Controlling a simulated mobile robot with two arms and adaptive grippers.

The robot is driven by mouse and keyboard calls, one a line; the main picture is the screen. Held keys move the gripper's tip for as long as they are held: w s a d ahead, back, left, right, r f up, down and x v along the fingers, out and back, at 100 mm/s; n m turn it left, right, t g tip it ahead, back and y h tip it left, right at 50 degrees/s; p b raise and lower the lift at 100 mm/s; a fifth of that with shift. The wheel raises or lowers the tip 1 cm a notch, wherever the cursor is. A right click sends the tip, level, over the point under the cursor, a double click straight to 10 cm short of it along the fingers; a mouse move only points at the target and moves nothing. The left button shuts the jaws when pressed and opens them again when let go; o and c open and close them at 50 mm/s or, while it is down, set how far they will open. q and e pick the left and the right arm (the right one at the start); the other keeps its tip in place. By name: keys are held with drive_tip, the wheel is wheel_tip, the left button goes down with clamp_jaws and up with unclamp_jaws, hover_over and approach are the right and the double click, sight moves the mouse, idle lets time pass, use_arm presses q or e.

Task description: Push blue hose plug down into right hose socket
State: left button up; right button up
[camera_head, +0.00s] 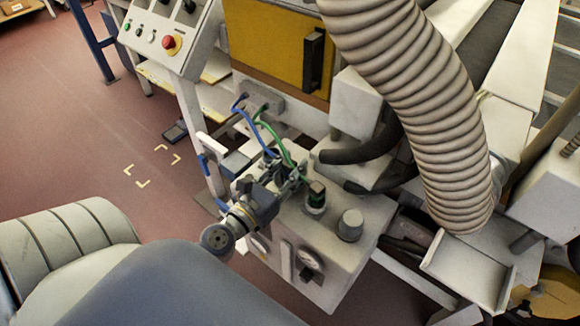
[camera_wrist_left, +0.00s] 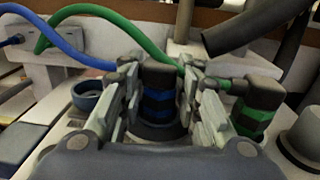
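The blue hose plug (camera_wrist_left: 158,92), dark with blue bands, stands upright between the fingers of my left gripper (camera_wrist_left: 160,88). The pads sit against both its sides, so the gripper looks shut on it. A dark round base (camera_wrist_left: 155,131) lies directly below the plug; how deep the plug sits in it is hidden. An empty socket with a blue rim (camera_wrist_left: 88,94) is left of the gripper. In the head view my left gripper (camera_head: 286,172) is over the pale box (camera_head: 335,235), and the fingers mostly hide the plug. My right gripper is not in view.
A green-banded plug (camera_wrist_left: 258,110) stands close right of the gripper; it also shows in the head view (camera_head: 316,195). A grey knob (camera_head: 350,224) is beyond it. The blue hose (camera_head: 258,133) and green hose (camera_head: 270,129) run to a grey block. A large ribbed duct (camera_head: 410,90) hangs right.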

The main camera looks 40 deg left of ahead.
use_arm(q)
drive_tip(key=shift+o, duration=0.7)
drive_tip(key=s, duration=1.2)
drive_tip(key=shift+a, duration=0.2)
